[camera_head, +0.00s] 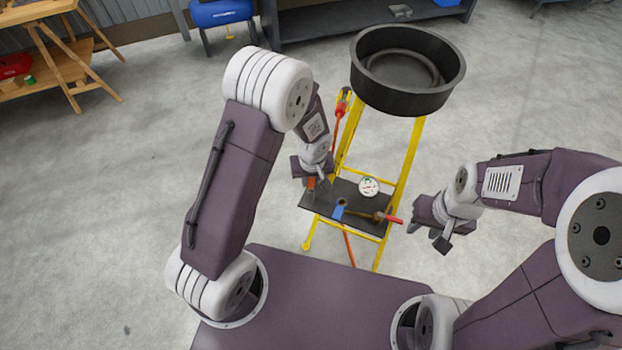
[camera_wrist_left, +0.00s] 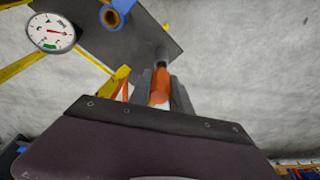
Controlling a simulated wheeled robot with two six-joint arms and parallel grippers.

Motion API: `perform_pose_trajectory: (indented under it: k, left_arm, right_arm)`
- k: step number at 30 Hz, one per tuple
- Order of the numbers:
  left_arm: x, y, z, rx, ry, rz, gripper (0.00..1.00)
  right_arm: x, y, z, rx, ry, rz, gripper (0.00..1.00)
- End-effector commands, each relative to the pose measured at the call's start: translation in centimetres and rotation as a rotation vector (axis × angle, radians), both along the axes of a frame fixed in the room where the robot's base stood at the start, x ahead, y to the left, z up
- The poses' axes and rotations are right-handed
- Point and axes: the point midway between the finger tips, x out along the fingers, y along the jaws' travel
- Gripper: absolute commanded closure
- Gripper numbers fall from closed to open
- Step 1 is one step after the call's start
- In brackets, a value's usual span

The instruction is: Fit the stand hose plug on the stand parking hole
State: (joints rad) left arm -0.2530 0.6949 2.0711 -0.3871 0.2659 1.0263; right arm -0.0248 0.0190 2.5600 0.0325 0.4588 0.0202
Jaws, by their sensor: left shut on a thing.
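My left gripper (camera_head: 311,184) is shut on an orange plug with a grey tip, at the left edge of the stand's black shelf (camera_head: 345,190). In the left wrist view the plug (camera_wrist_left: 160,84) sits between the fingers, its grey tip pointing toward the shelf's edge. A blue ringed piece (camera_head: 339,209), seemingly the parking hole, is on the shelf's front part. It also shows in the left wrist view (camera_wrist_left: 115,14), apart from the plug. My right gripper (camera_head: 431,237) is open and empty, right of the shelf.
A round dial gauge (camera_head: 369,187) is on the shelf. A brass fitting with a red end (camera_head: 393,219) reaches its right edge. A big black pan (camera_head: 405,95) tops the yellow stand (camera_head: 408,160). Floor on both sides is clear.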

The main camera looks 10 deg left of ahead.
Motion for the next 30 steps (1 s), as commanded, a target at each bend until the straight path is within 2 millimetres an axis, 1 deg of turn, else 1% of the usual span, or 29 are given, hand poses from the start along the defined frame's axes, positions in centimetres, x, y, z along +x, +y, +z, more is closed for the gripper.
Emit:
perform_pose_trajectory:
  k: [1,13,30]
  left_arm:
    - [0.0,0.0,-0.4,0.000,0.000,0.000,1.00]
    - [0.0,0.0,-1.8,0.000,0.000,0.000,1.00]
    - [0.0,0.0,-1.8,0.000,0.000,0.000,1.00]
  right_arm:
    - [0.0,0.0,-0.4,0.000,0.000,0.000,0.64]
    - [0.0,0.0,-1.9,0.000,0.000,0.000,0.64]
    - [0.0,0.0,-1.9,0.000,0.000,0.000,0.64]
